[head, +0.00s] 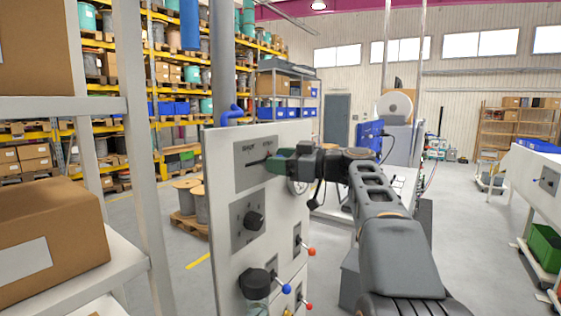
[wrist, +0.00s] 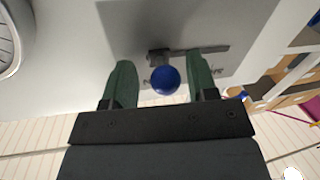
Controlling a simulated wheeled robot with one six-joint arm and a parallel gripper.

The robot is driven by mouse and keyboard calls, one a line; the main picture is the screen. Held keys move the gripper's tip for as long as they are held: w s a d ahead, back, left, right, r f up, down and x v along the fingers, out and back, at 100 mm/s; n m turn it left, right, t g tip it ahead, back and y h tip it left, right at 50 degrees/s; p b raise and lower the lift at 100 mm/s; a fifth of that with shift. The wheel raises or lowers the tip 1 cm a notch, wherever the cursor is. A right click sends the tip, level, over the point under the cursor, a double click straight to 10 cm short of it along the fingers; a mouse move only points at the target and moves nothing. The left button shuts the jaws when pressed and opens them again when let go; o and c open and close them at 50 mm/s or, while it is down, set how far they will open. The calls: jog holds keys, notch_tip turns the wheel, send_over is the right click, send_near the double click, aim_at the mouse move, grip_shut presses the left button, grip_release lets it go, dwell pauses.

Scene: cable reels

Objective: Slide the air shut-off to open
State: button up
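The air shut-off is a slider on a grey plate (head: 252,178) at the top of the white panel. Its blue ball knob (wrist: 165,80) shows in the wrist view, on a dark block at the left end of a slot (wrist: 210,50). In the head view my gripper (head: 276,161) hides the knob, and the bare slot runs out to the left of it. The plate's lettering is too blurred to read surely. My gripper (wrist: 160,62) is open, with one green finger on each side of the knob and a small gap on each side.
Below on the panel are a black rotary knob (head: 254,221), levers with red (head: 310,252) and blue (head: 286,289) balls, and a black-topped bowl (head: 255,283). A shelf with cardboard boxes (head: 50,240) stands close at left.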

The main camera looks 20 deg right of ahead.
jog(key=b+v, duration=0.3)
jog(key=v, duration=1)
jog(key=shift+s+d+b, duration=0.2)
jog(key=shift+s+b, duration=0.1)
jog(key=shift+b, duration=0.1)
jog(key=w+d+f+m+h, duration=0.3)
jog(key=d+f+m+h, duration=0.15)
jog(key=f+m, duration=0.5)
jog(key=s+a+f+m+g+h, duration=0.1)
jog(key=a+f+m+g+h, duration=0.15)
jog(key=f, duration=0.35)
jog(key=a+f+m+g+h, duration=0.1)
jog(key=f+m, duration=0.3)
jog(key=f, duration=0.2)
jog(key=s+a+f+n+g+h, duration=0.4)
jog(key=s+a+f+g, duration=0.1)
jog(key=s+a+f, duration=0.9)
jog(key=shift+a+f+n+h, duration=0.4)
jog(key=shift+a+f, duration=1.3)
jog(key=shift+a, duration=0.4)
